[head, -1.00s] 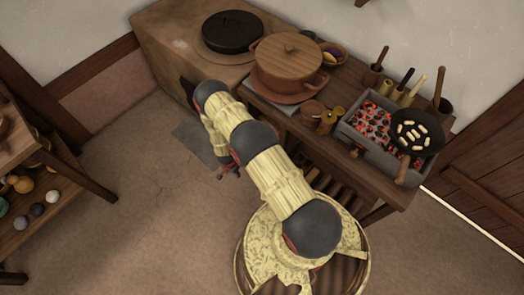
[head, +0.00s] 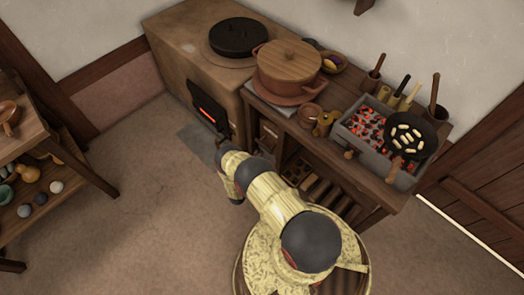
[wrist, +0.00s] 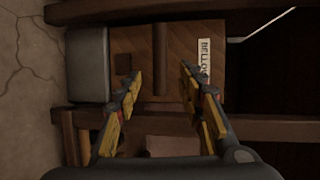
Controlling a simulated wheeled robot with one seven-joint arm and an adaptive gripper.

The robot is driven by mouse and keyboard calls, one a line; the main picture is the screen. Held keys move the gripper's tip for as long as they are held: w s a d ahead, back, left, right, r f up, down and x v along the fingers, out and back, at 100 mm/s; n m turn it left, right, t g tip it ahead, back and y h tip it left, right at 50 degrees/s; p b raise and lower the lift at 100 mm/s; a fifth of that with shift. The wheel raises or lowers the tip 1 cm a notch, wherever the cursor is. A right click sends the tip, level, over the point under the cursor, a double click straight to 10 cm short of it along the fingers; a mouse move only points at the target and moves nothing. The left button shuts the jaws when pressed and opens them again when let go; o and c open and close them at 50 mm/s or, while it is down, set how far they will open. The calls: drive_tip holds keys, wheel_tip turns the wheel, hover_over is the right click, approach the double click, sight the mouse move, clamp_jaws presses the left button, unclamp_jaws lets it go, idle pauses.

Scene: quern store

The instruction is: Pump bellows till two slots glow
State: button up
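The bellows (wrist: 180,50) is a wooden box with a partly hidden "BELLO…" label and a raised wooden bar (wrist: 160,60) on its face. It sits in a dark wooden frame in the wrist view. My gripper (wrist: 160,88) is open, its yellow-padded fingers spread to either side of the bar's line, with nothing between them. I cannot tell whether they touch the bellows. In the head view my arm mostly hides the gripper. The clay stove (head: 177,45) has a dark front door (head: 209,112) with one red glowing slot visible.
A bench right of the stove holds a lidded pot (head: 289,65), small jugs, a coal brazier (head: 352,140) and a black pan (head: 409,137). A black lidded pan (head: 237,36) is on the stove. A shelf (head: 78,170) stands left; floor between is clear.

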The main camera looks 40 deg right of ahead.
drive_tip(key=b+x, duration=0.3)
drive_tip(key=x, duration=0.4)
drive_tip(key=shift+w+d, duration=0.25)
drive_tip(key=shift+d, duration=0.1)
drive_tip(key=shift+c, duration=1.1)
drive_tip(key=c, duration=0.7)
clamp_jaws()
